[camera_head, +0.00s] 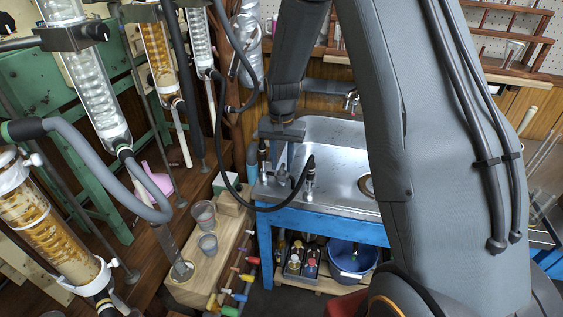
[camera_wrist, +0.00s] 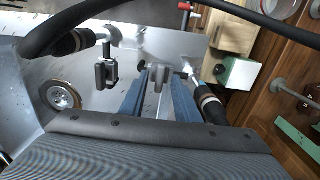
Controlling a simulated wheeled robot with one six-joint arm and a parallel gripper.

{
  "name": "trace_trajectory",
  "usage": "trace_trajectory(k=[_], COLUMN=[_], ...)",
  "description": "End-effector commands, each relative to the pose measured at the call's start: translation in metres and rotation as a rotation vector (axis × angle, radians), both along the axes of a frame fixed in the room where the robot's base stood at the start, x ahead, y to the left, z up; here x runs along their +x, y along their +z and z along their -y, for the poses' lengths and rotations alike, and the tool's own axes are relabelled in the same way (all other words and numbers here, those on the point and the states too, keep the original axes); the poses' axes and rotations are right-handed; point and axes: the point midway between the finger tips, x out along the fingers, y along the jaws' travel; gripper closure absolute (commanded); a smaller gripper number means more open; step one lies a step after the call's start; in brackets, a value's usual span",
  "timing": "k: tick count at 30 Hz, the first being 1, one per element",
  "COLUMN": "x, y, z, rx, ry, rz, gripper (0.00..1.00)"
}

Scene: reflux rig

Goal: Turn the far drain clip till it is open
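The far drain clip (camera_wrist: 158,79) is a small grey lever seen in the wrist view, beside the end of the right-hand black hose fitting (camera_wrist: 210,105). My gripper (camera_wrist: 158,72) has its two blue-grey fingers on either side of this clip, apart, with small gaps showing. I cannot tell whether they touch it. In the head view my gripper (camera_head: 281,132) points down over the left end of the sink and hides the far clip.
The steel sink (camera_head: 335,135) stands on a blue frame, with a round drain (camera_wrist: 62,97). A black hose (camera_head: 232,190) loops close by. Glass condensers (camera_head: 95,85) hang at left. A wooden bench with beakers (camera_head: 207,243) stands left of the sink.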

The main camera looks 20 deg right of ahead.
Motion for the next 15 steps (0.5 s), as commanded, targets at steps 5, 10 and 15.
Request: trace_trajectory(k=[5,10,15], x=[-0.0001,-0.0001,-0.0001], y=[0.0001,0.0002,0.0004], z=[0.0002,0.0000,-0.0001], rx=[0.000,0.000,0.000], ry=[0.000,0.000,0.018], rz=[0.000,0.000,0.000], gripper=[0.96,1.00,1.00])
